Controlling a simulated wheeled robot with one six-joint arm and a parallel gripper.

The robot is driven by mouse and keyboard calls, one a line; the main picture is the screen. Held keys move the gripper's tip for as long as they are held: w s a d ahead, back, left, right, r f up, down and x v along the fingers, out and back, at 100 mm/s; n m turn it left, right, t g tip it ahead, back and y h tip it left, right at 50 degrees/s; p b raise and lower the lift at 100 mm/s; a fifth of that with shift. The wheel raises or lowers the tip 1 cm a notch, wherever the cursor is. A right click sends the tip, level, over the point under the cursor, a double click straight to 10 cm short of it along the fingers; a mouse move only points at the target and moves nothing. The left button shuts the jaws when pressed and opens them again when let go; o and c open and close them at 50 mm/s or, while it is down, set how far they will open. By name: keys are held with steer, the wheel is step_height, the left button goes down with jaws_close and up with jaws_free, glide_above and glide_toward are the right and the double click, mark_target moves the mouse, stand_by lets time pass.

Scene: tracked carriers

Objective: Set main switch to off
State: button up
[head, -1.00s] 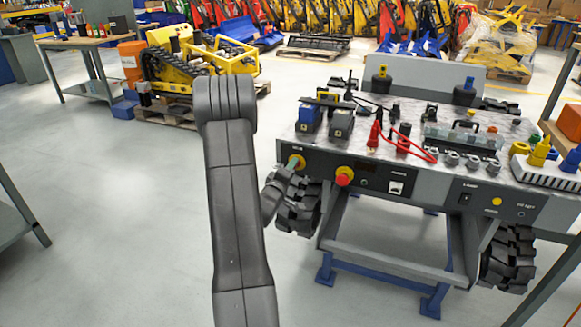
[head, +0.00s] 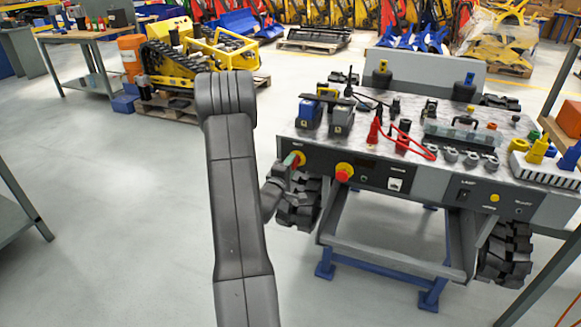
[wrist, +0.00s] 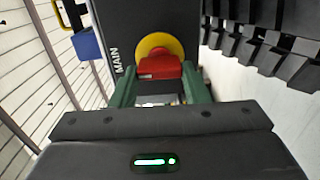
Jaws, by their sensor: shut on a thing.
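The main switch is a red handle (wrist: 160,67) on a round yellow plate (wrist: 153,43), beside the label MAIN in the wrist view. The handle lies crosswise to the label's line of text. My gripper (wrist: 160,74) has its green fingers on either side of the handle and is shut on it. In the head view my gripper (head: 290,160) is at the left end of the carrier's front panel (head: 325,162). There the yellow plate (head: 299,158) shows only partly, and the fingers hide the handle.
A red knob on a yellow base (head: 344,172) sits just right of the switch. A black tyre (head: 298,203) is below my gripper. Cables and parts crowd the carrier's top. The floor (head: 120,220) to the left is clear.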

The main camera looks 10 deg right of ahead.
steer(key=o, duration=1)
steer(key=v, duration=1.3)
steer(key=shift+s+a, duration=0.25)
steer(key=shift+s, duration=0.1)
steer(key=shift+w, duration=0.1)
steer(key=x, duration=1.3)
steer(key=shift+w+d, duration=0.25)
steer(key=shift+d, duration=0.05)
steer(key=shift+a, duration=0.1)
